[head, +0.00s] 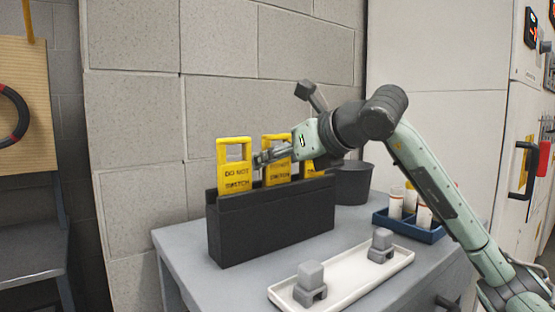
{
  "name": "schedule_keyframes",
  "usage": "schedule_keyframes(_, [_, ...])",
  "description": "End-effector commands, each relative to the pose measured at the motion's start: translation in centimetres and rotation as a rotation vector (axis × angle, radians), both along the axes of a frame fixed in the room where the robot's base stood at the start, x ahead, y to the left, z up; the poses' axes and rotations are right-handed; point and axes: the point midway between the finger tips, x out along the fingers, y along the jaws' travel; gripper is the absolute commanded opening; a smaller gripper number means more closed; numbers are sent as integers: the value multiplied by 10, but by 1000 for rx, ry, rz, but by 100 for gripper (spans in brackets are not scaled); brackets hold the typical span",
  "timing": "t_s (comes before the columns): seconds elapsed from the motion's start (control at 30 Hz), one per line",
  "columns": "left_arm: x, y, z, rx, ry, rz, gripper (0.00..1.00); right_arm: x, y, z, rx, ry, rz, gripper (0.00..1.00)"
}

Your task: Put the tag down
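Yellow tags with dark lettering stand upright in a dark grey rack (272,226) on the grey table. A middle tag (279,174) is partly covered by my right gripper, and a third tag (314,173) is mostly hidden behind my arm. My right gripper (261,158) is just above the rack, with its fingertips near the right edge of the leftmost tag. I cannot tell whether it touches or grips a tag. My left gripper is out of view.
A white tray (345,279) with two grey blocks (310,282) lies at the front of the table (190,246). A blue holder (407,228) with white containers and a dark bin (352,184) stand to the right. A block wall is close behind.

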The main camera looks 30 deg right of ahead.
Motion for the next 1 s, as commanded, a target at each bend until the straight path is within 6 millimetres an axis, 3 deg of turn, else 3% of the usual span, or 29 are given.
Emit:
schedule_keyframes(0.17, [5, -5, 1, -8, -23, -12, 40, 0, 0, -1, 0, -1, 0, 21])
schedule_keyframes(0.2, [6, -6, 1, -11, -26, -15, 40, 0, 0, -1, 0, 0, 0, 54])
schedule_keyframes(0.23, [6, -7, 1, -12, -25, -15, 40, 0, 0, -1, 0, 0, 0, 58])
schedule_keyframes(0.63, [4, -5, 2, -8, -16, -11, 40, 0, 0, 1, 0, 0, 0, 59])
schedule_keyframes(0.77, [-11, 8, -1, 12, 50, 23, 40, -2, -1, 5, 0, -1, -1, 59])
schedule_keyframes(1.0, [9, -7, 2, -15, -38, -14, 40, -55, -9, 26, -3, -4, -3, 59])
